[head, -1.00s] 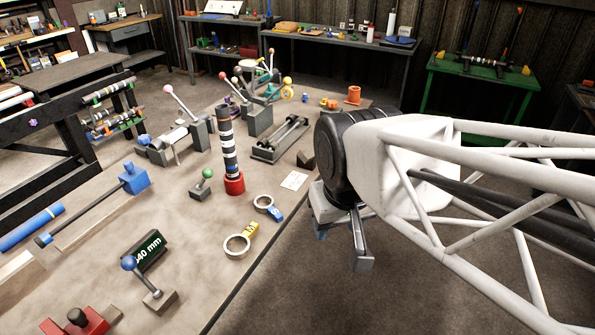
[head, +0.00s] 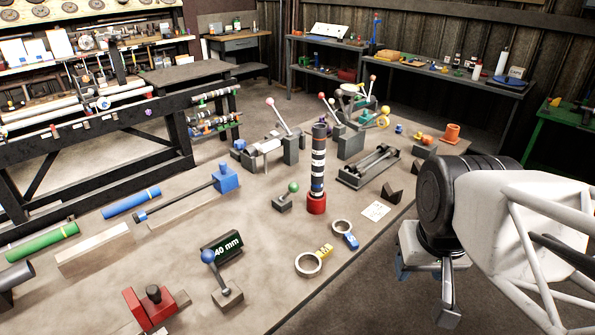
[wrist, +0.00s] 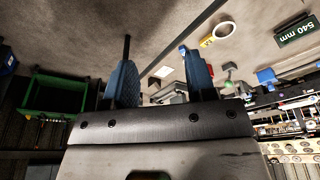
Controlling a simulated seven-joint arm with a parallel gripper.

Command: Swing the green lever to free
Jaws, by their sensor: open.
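The green lever (head: 293,187) is a short lever with a green ball knob on a small grey block (head: 283,203). It stands on the bench, left of the striped black-and-white post (head: 318,165) with the red base. The knob leans up and slightly to the right. My gripper (head: 447,300) hangs off the bench's right edge, well right of the lever and apart from it. In the wrist view my gripper (wrist: 160,72) has two blue-padded fingers spread wide with nothing between them.
A blue-knobbed lever (head: 208,257), a yellow-tagged ring (head: 308,264) and a blue-tagged ring (head: 343,228) lie nearer on the bench. A white card (head: 376,210) lies right of the post. A grey frame with rods (head: 368,167) stands behind. Bare bench surrounds the green lever's block.

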